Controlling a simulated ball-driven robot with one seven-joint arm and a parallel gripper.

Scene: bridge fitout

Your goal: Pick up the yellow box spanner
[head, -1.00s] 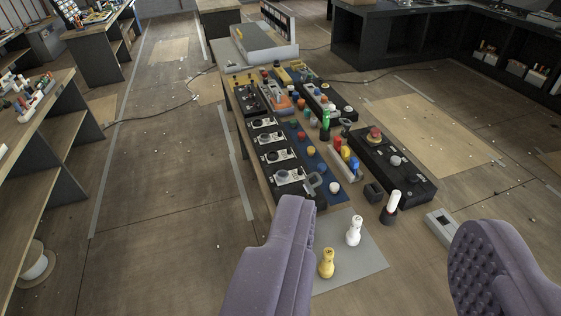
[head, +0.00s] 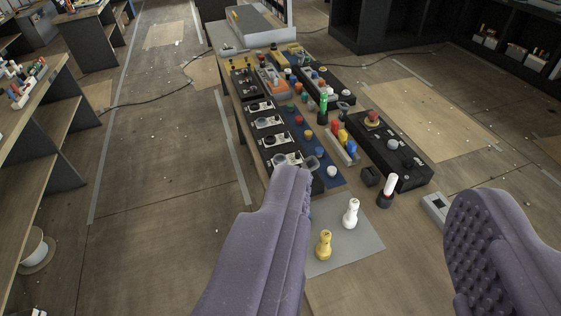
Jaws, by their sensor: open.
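The yellow box spanner (head: 324,246) stands upright on a grey mat (head: 352,256) at the near end of the bench. A similar white piece (head: 351,214) stands just behind it and to its right. My gripper (head: 378,216) is open and empty, its two purple padded fingers wide apart. In the picture the yellow spanner lies between the fingers, close to the left one. The left finger covers the mat's left part. No contact with the spanner shows.
A grey box (head: 436,208) is beside the right finger. Shelves (head: 50,150) stand at left.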

